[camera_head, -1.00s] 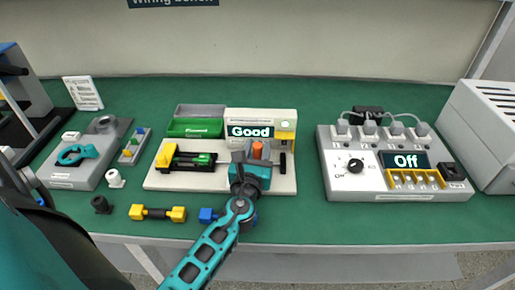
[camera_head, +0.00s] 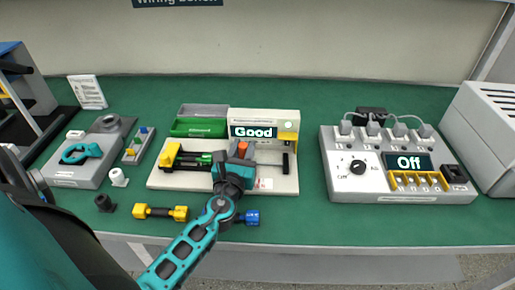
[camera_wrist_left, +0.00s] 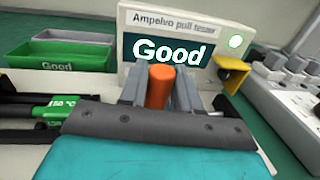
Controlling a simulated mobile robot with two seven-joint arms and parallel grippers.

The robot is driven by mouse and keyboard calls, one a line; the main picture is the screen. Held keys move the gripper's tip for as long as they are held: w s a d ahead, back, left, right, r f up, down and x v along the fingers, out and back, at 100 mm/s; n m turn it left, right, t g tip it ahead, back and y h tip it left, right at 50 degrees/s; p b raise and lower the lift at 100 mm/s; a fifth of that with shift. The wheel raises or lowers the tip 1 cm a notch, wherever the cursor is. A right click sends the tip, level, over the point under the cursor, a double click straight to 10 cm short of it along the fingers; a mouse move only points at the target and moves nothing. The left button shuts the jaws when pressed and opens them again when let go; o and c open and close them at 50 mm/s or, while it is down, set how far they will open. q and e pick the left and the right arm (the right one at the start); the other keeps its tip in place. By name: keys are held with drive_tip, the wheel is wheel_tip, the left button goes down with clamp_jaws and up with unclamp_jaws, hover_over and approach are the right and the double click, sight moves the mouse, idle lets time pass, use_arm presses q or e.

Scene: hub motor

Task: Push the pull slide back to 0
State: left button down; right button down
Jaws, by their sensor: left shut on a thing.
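The orange knob of the pull slide (camera_head: 242,149) stands upright on the base, right of the yellow holder (camera_head: 171,155). My left gripper (camera_head: 240,158) is shut on this knob, which shows between the fingers in the left wrist view (camera_wrist_left: 160,87). The gripper hides the lower slide and most of any scale. My right gripper is not in view.
Green and grey bins (camera_head: 198,127) stand behind the base's left half. A yellow-and-black tool (camera_head: 161,212) and a blue one (camera_head: 249,217) lie in front. A grey unit reading "Off" (camera_head: 390,185) stands right. Green mat is clear between it and the tester.

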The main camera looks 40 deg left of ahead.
use_arm(q)
drive_tip(key=shift+s+a, duration=0.3)
drive_tip(key=shift+a, duration=0.25)
drive_tip(key=c, duration=0.9)
unclamp_jaws()
drive_tip(key=shift+a, duration=0.1)
drive_tip(key=shift+c, duration=0.2)
drive_tip(key=shift+s, duration=0.1)
drive_tip(key=shift+s+d+f, duration=0.1)
drive_tip(key=shift+s+d, duration=0.1)
drive_tip(key=shift+d, duration=0.05)
drive_tip(key=b+v, duration=0.2)
drive_tip(key=v, duration=0.9)
drive_tip(key=shift+s, duration=0.15)
drive_tip(key=shift+s+d+b, duration=0.2)
drive_tip(key=shift+s+b, duration=0.1)
drive_tip(key=shift+s, duration=0.15)
